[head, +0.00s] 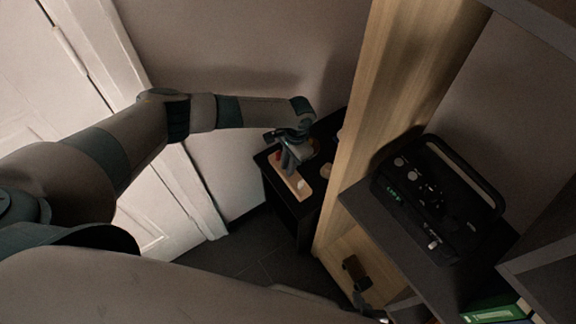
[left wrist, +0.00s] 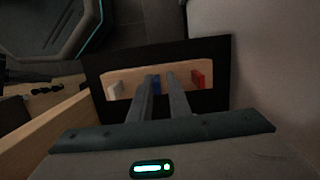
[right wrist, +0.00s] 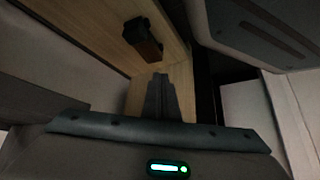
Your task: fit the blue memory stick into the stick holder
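The wooden stick holder (left wrist: 130,72) is a pale bar on the small black table (left wrist: 92,75); it also shows in the head view (head: 303,190). A white stick (left wrist: 115,90) stands at its left end and a red stick (left wrist: 198,79) at its right end in the left wrist view. The blue memory stick (left wrist: 156,86) is upright near the holder's middle, partly hidden by my left finger; I cannot tell how deep it sits. My left gripper (left wrist: 161,80) is above the holder, fingers apart, with blue beside the left finger. My right gripper (right wrist: 160,82) is shut and empty, far from the holder.
A wooden shelf side panel (head: 370,120) rises right of the table. A black radio-like device (head: 435,200) sits on the dark shelf. A dark object (right wrist: 143,38) lies on the wooden board near my right gripper. A wall is close behind the table.

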